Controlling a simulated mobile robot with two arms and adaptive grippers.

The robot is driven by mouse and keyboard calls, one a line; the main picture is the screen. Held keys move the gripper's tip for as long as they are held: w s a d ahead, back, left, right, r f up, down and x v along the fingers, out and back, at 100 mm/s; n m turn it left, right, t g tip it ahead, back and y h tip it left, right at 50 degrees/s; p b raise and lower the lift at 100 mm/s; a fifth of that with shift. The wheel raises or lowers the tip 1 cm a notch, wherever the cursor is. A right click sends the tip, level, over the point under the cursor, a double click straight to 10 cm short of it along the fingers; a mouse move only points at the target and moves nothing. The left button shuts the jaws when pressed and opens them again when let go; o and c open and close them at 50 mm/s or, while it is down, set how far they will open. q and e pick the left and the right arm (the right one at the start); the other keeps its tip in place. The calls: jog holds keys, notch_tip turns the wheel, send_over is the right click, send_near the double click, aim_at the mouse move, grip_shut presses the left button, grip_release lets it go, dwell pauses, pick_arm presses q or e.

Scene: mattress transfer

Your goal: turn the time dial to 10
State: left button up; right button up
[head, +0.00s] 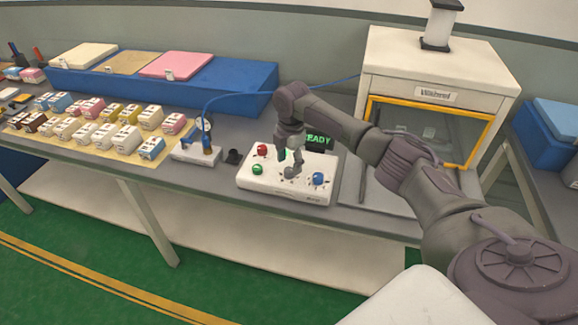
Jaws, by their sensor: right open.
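A white control box (255,182) sits on the grey bench near its front edge. It carries a red knob (262,150), a green knob (257,169) and a blue knob (318,179). My right gripper (291,172) points down over the middle of the box, between the green and blue knobs, open. It hides that part of the panel. I cannot tell which knob is the time dial, its setting, or whether the fingers touch the box. My left gripper is not in view.
A gauge device (206,133) with a blue hose stands left of the box. Several small cartons (128,138) and a blue bin (220,85) with lids lie further left. A white test cabinet (430,60) with a yellow-framed window stands behind right.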

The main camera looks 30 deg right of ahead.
aim_at(289, 170)
jog(key=shift+w+f, duration=0.1)
jog(key=shift+f, duration=1.55)
grip_shut()
